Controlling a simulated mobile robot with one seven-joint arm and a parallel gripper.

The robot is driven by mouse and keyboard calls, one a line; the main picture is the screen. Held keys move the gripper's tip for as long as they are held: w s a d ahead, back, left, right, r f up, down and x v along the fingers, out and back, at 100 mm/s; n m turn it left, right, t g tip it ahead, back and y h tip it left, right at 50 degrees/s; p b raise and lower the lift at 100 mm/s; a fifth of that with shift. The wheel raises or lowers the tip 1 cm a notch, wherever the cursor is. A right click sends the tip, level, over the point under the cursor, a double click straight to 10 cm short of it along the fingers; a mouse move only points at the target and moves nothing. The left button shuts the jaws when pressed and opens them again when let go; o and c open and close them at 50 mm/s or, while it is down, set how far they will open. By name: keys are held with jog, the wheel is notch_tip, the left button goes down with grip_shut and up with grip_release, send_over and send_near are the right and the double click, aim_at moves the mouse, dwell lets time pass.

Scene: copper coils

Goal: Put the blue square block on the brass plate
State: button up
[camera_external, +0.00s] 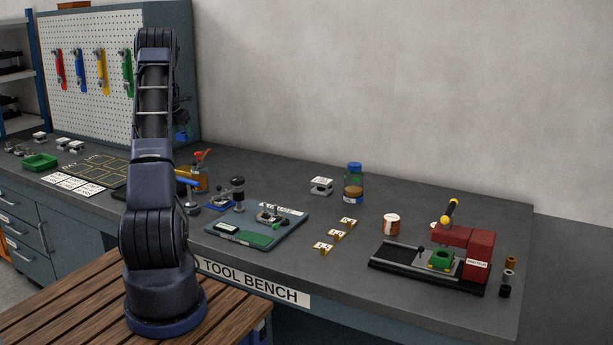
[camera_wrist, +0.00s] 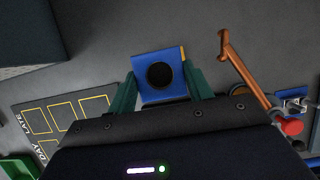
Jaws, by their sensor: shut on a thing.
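A blue square block (camera_wrist: 143,92) with a round dark hole in its middle is between the two green fingers of my gripper (camera_wrist: 160,88) in the wrist view. The fingers touch its left and right sides, so my gripper is shut on it. A narrow yellow strip shows at its upper right edge. In the external view my arm hides most of the gripper; a small blue patch beside the arm may be the block. A yellowish, brass-like plate (camera_external: 431,267) shows under a green block (camera_external: 442,257) at the red press; I cannot tell whether it is the brass plate.
The red press (camera_external: 477,250) stands at the bench's right. Several small brass-coloured pieces (camera_external: 335,235) lie left of it. A blue-grey tray (camera_external: 222,229) sits mid-bench. A blue-lidded jar (camera_external: 354,184) and a red-and-white can (camera_external: 391,225) stand behind. A pegboard (camera_external: 92,75) rises at the left.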

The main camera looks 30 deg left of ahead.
aim_at(189, 168)
notch_tip(189, 168, down, 13)
jog(key=shift+r, duration=0.15)
dwell(0.4)
jog(key=o, duration=1.1)
jog(key=shift+o, duration=0.2)
jog(key=v, duration=1.2)
